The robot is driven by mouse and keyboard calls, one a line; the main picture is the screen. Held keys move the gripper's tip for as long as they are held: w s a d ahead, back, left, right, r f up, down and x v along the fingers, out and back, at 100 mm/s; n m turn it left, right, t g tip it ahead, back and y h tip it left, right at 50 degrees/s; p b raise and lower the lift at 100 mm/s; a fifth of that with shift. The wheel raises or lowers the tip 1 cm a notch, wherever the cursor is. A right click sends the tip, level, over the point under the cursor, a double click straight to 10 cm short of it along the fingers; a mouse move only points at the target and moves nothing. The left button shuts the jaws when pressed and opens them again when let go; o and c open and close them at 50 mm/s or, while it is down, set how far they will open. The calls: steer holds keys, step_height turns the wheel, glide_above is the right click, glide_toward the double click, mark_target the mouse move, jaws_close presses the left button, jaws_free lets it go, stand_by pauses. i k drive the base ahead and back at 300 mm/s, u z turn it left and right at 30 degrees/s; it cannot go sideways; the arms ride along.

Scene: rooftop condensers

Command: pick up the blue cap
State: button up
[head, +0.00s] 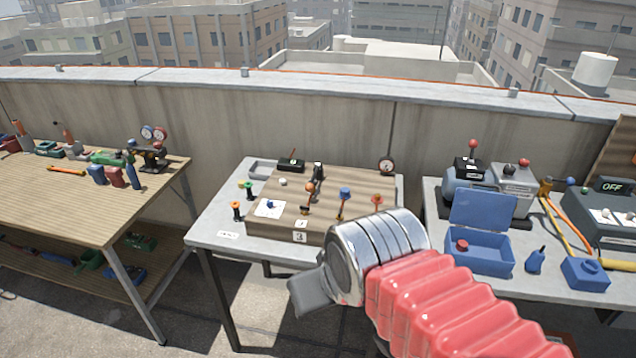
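A second blue top (345,192) sits on an upright post toward the right of that board. I cannot tell for sure which of these is the blue cap. My gripper (308,296) is in front of the table, nearer to me and apart from both. Its grey fingers overlap in this view, so their opening is hidden. I see nothing held in it.
Orange-topped posts (309,188) and a black upright fitting (318,171) stand on the board. Orange and green caps (236,207) stand at the table's left edge. A blue open box (480,251) is on the right table. A parapet (200,110) runs behind the tables.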

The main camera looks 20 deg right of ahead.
mark_target(344, 192)
steer(key=u, duration=0.2)
steer(key=i, duration=1.05)
